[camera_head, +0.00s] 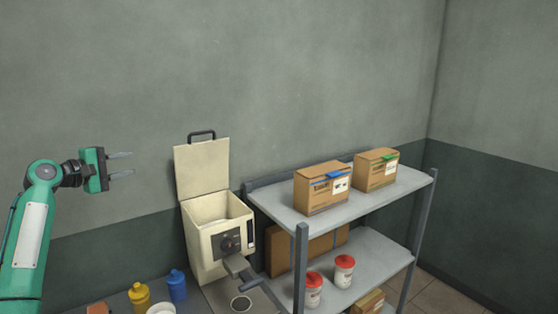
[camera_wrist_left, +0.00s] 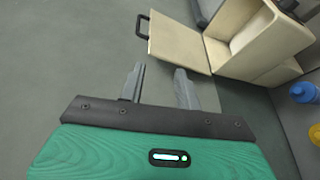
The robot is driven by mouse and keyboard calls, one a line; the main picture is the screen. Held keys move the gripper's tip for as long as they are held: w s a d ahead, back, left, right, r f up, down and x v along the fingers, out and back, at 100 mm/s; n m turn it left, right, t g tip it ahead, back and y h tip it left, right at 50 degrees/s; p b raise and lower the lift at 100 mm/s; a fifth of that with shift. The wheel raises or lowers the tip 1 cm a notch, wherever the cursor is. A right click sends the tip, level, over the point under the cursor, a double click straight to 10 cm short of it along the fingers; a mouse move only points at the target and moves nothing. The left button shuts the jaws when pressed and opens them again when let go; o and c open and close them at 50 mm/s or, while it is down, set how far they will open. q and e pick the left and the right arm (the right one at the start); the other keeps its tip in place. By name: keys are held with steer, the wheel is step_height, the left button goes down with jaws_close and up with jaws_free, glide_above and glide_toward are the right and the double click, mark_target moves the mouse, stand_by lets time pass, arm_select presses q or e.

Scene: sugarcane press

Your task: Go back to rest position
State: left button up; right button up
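My left gripper (camera_head: 121,164) is raised at the left of the head view, in front of the wall. Its two fingers are apart with nothing between them. It also shows in the left wrist view (camera_wrist_left: 158,82), open and empty. The cream sugarcane press (camera_head: 205,240) stands to the right of the gripper with its lid (camera_head: 203,168) raised. The press also shows in the left wrist view (camera_wrist_left: 262,45), clear of the fingers. My right gripper is in neither view.
A grey metal shelf (camera_head: 285,215) right of the press holds two cardboard boxes (camera_head: 322,190) on top and two red-lidded tubs (camera_head: 344,271) below. A yellow bottle (camera_head: 139,298) and a blue bottle (camera_head: 177,286) stand at the lower left. Space around the raised gripper is free.

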arm_select(q)
steer(key=s+d+f+m+g+y, duration=0.1)
steer(key=s+d+f, duration=0.15)
steer(key=f, duration=0.45)
steer(key=s+d+f+m+g, duration=0.1)
steer(key=d+f+m, duration=0.1)
steer(key=d+f, duration=0.35)
steer(key=s+d+f+m+g+y, duration=0.1)
steer(key=s+f+g, duration=0.1)
steer(key=f, duration=0.7)
steer(key=s+d+f+m+g+y, duration=0.2)
steer(key=s+d+f+m, duration=0.3)
steer(key=s+f, duration=0.8)
steer(key=s+d+f+m+g+y, duration=0.1)
steer(key=s+d+f+m, duration=0.15)
steer(key=s+f, duration=0.45)
steer(key=s+d+f+m+g+y, duration=0.1)
steer(key=s+d+f+g+y, duration=0.15)
steer(key=s, duration=0.75)
steer(key=s+m+y, duration=0.1)
steer(key=s+m, duration=0.1)
steer(key=s, duration=1.5)
step_height(320, 180, down, 31)
steer(key=g, duration=0.2)
steer(key=s+a+f+g, duration=0.1)
steer(key=s+a+f, duration=0.1)
steer(key=s+f, duration=1.7)
steer(key=shift+s+a+f, duration=0.2)
steer(key=shift+a+f, duration=0.1)
steer(key=shift+a, duration=0.05)
